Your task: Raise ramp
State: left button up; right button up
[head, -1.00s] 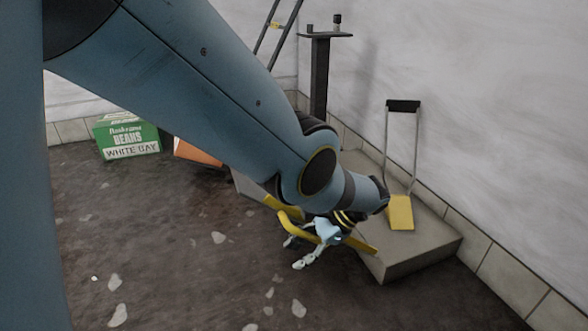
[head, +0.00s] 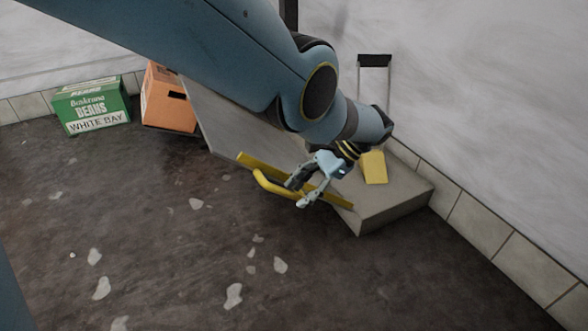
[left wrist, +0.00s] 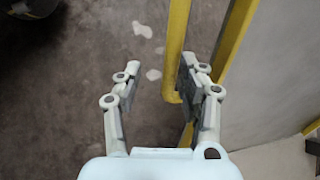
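The ramp (head: 232,130) is a flat grey panel in the head view, partly behind my left arm. A yellow strip (head: 250,161) runs along its near edge, with a yellow bar handle (head: 276,189) beside it. The handle (left wrist: 174,50) and strip (left wrist: 235,35) also show in the left wrist view. My left gripper (head: 297,194) is at the right part of the handle. In the left wrist view its fingers (left wrist: 157,75) are apart, with the handle closer to the right finger, which hides part of it. I cannot tell if they touch. My right gripper is out of view.
A grey platform (head: 395,208) stands by the right wall, bearing a yellow-bladed shovel (head: 374,168). A green beans box (head: 92,105) and an orange crate (head: 165,100) stand at the back left. The stained floor in front is clear.

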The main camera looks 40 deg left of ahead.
pick_arm(q)
jog(key=v, duration=0.2)
jog(key=shift+w+d+r, duration=0.1)
jog(key=shift+w+d, duration=0.1)
jog(key=shift+w, duration=0.15)
jog(key=shift+c, duration=0.5)
